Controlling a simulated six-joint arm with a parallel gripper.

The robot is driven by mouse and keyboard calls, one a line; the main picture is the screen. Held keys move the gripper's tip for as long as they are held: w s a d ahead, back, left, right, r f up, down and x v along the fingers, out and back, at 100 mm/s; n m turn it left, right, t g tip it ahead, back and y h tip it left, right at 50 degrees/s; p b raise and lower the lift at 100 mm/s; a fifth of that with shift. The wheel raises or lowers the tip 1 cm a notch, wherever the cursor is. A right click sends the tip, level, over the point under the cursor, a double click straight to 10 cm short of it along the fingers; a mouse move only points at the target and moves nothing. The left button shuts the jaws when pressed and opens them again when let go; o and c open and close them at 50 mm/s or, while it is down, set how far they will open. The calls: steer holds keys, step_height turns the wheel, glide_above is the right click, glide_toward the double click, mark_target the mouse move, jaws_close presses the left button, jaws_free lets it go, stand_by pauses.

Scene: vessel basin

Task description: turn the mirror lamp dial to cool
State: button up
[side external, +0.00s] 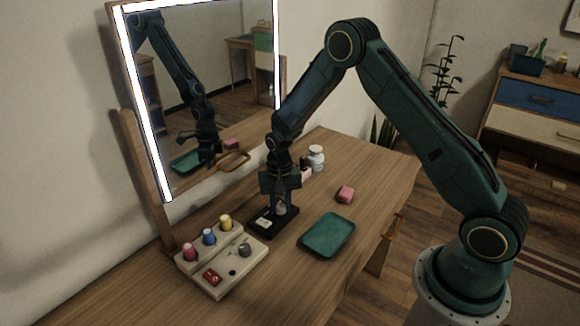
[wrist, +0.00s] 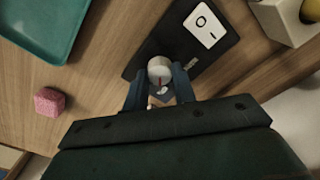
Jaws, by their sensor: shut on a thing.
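The mirror lamp dial (wrist: 160,68) is a pale round knob with a thin reddish line on its face, on a black panel (side external: 262,230). My gripper (wrist: 160,88) points down over the panel, with one finger on each side of the dial, and is shut on it. In the side view my gripper (side external: 280,203) covers much of the dial. The lit strips (side external: 146,110) of the mirror glow white. Dial markings are not readable.
A green tray (side external: 328,235) and a pink block (side external: 345,194) lie right of the panel. A pale stand (side external: 215,285) with pink, blue and yellow pieces is close on the left. White bottles (side external: 316,158) stand behind. The mirror (side external: 215,85) rises at the back.

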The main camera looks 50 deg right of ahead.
mark_target(280, 206)
steer(key=o, duration=1)
steer(key=shift+r, duration=0.15)
step_height(280, 206, up, 14)
steer(key=shift+f, duration=0.2)
stand_by(0.4)
